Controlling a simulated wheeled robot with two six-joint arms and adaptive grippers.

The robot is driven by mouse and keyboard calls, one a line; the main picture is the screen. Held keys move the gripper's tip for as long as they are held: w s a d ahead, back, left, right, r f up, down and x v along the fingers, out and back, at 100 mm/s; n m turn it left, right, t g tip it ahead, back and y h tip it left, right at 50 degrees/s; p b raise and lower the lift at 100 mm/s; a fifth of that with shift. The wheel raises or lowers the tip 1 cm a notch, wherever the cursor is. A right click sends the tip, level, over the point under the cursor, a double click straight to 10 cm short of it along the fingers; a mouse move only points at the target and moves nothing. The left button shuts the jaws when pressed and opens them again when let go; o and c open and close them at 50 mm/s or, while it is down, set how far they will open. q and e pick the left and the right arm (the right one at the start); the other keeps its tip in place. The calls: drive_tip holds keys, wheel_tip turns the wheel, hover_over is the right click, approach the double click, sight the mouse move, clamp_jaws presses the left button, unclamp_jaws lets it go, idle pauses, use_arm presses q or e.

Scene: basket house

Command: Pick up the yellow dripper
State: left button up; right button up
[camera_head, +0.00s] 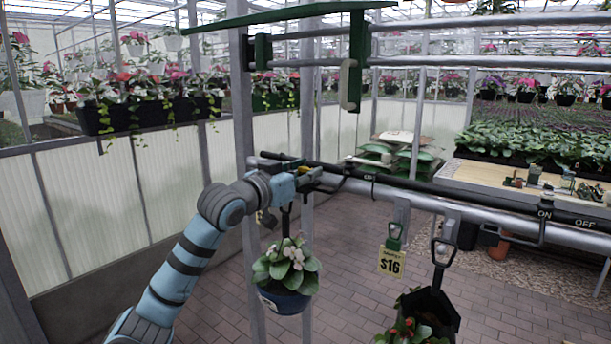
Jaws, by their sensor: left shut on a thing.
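My left gripper (312,180) is at the metal rail in the centre, with its arm coming in from the lower left. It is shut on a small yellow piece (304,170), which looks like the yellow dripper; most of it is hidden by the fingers. The gripper is just above the hanging blue pot (284,301) with white flowers. Whether the dripper still touches the rail or the black hose cannot be told. My right gripper is not in view.
A black hose and metal rail (470,211) run to the right, with ON/OFF marks. A $16 tag (391,262) and a dark hanging pot (432,308) hang from it. A wooden table (480,178) stands behind. The brick floor (350,240) is open.

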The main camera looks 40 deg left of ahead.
use_arm(q)
wheel_tip(320, 180, up, 20)
drive_tip(key=p, duration=0.4)
drive_tip(key=shift+f, duration=0.15)
idle(0.4)
